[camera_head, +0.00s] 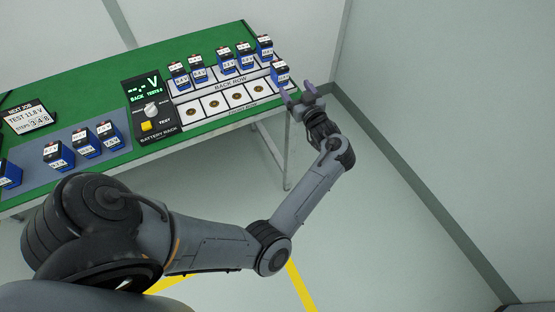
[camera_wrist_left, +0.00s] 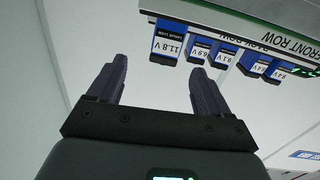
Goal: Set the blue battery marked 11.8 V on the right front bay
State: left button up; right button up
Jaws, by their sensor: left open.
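The blue battery marked 11.8 V shows upside down in the left wrist view (camera_wrist_left: 168,46). In the head view the battery (camera_head: 281,75) stands upright at the right end of the front row of the battery rack (camera_head: 172,118); its label is too small to read there. My left gripper (camera_head: 297,91) is open and empty just in front of that battery. In the wrist view the gripper's two fingers (camera_wrist_left: 158,64) are spread apart, with the battery beyond their tips and clear space between. My right gripper is in neither view.
Several blue batteries (camera_head: 226,62) stand in the back row. The other front bays (camera_head: 237,101) are empty. A panel with a yellow button (camera_head: 146,126) stands left of the bays. More batteries (camera_head: 83,142) stand on a grey-blue mat beside a job sign (camera_head: 28,116).

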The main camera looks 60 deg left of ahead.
pick_arm(q)
jog(key=s+d+f+m+t+h, duration=0.3)
jog(key=d+f+m+t+h, duration=0.15)
jog(key=d+m+h, duration=0.35)
jog(key=s+d+f+m+t+h, duration=0.3)
jog(key=d+f+m+h, duration=0.25)
jog(key=d, duration=0.45)
jog(key=s+d+f+m+g+h, duration=0.2)
jog(key=s+d, duration=0.4)
jog(key=s, duration=0.4)
jog(key=s+d+f+m+g+h, duration=0.2)
jog(key=s+d+g, duration=0.3)
jog(key=s, duration=0.5)
jog(key=shift+s+d+m, duration=0.35)
jog(key=shift+d+m, duration=0.1)
jog(key=shift+d, duration=0.3)
notch_tip(320, 180, up, 47)
jog(key=p, duration=4.6)
jog(key=shift+f+p, duration=0.2)
jog(key=shift+p, duration=0.15)
